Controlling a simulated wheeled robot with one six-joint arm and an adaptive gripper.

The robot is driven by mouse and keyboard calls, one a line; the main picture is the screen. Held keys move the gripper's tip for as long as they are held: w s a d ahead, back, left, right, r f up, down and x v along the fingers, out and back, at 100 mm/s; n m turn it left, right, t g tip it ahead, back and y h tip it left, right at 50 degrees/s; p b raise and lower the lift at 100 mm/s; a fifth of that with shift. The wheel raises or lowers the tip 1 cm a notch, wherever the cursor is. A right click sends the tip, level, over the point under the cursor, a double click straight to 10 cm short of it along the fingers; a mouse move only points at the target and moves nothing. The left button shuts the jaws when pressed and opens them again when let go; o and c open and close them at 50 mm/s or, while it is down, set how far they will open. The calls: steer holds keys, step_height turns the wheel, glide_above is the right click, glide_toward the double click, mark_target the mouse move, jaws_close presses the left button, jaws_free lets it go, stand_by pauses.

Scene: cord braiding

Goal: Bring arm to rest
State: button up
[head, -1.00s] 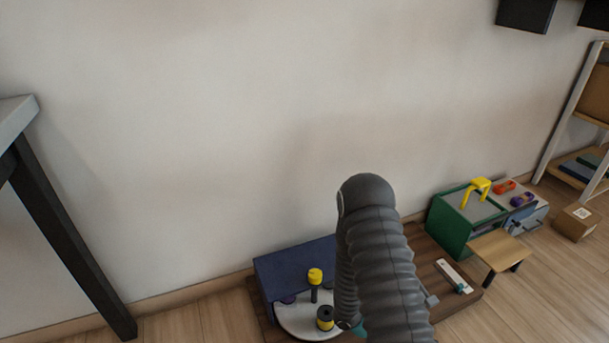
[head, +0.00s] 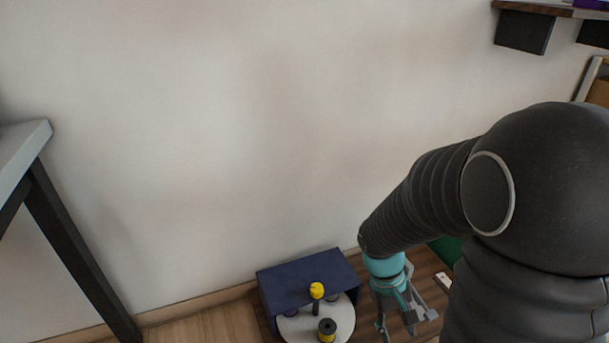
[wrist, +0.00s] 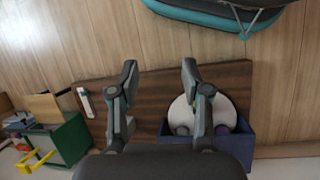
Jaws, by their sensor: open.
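My gripper (head: 401,324) hangs pointing down at the lower middle right of the head view, to the right of a round white plate. In the wrist view my gripper (wrist: 158,82) shows two fingers spread apart with nothing between them. A dark brown board (wrist: 152,97) lies below the fingers. The white plate (head: 300,330) carries posts with yellow and black spools (head: 327,328) and stands by a dark blue box (head: 282,281). The plate (wrist: 183,110) and blue box (wrist: 246,146) also show at the right in the wrist view, partly behind a finger.
A green box (wrist: 72,139) with a yellow piece (wrist: 36,161) stands at the lower left of the wrist view. A small white strip (wrist: 86,103) lies on the board. A table (head: 27,135) stands at the left of the head view, and a wall shelf (head: 540,12) hangs upper right.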

steer(key=s+a+r+m+t+y+p, duration=0.1)
steer(key=r+t, duration=0.3)
steer(key=r, duration=0.8)
steer(key=s+a+r+m+t+y+p, duration=0.1)
steer(key=s+r+t+p, duration=0.3)
steer(key=r, duration=0.9)
steer(key=shift+a+r+t+y, duration=0.2)
steer(key=shift+a+t+y, duration=0.2)
steer(key=shift+a+t, duration=0.25)
